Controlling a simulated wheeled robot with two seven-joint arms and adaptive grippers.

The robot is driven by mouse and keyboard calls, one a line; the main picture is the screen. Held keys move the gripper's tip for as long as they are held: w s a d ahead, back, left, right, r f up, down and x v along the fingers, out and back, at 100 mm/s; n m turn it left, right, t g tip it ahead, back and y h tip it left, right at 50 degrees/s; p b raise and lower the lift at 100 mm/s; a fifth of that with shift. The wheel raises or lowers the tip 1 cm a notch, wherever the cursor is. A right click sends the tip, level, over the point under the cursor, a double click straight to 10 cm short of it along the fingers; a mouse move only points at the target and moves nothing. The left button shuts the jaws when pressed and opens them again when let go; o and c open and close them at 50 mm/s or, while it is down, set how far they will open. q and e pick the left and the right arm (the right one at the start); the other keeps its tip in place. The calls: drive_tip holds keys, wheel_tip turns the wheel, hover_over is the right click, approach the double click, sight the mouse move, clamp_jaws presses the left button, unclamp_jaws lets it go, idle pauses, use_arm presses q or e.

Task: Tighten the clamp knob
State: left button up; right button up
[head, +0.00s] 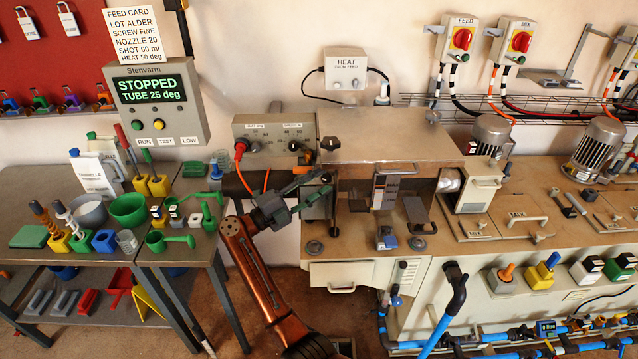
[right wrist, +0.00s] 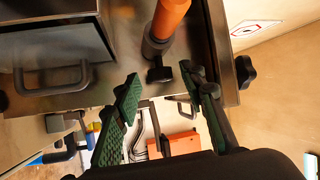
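My right gripper (head: 328,184) reaches in from the lower left to the front left of the bench machine. In the right wrist view its green-padded fingers (right wrist: 163,84) are apart, with nothing held between them. A small black knob (right wrist: 160,73) below an orange cylinder shows just beyond the gap between the fingertips. Another black lobed knob (right wrist: 245,72) is at the plate's right edge, apart from the fingers. In the head view a black knob (head: 331,143) is on the machine's front above my gripper. I cannot tell which one is the clamp knob. My left gripper is not in view.
A metal handle (right wrist: 52,78) sticks out left of the fingers in the right wrist view. A control box (head: 275,138) with an orange cable is behind my wrist. A side table (head: 105,258) with cups and scoops stands at left. A drawer (head: 345,275) is below.

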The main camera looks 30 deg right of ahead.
drive_tip(key=shift+d, duration=0.2)
drive_tip(key=shift+r, duration=0.1)
clamp_jaws()
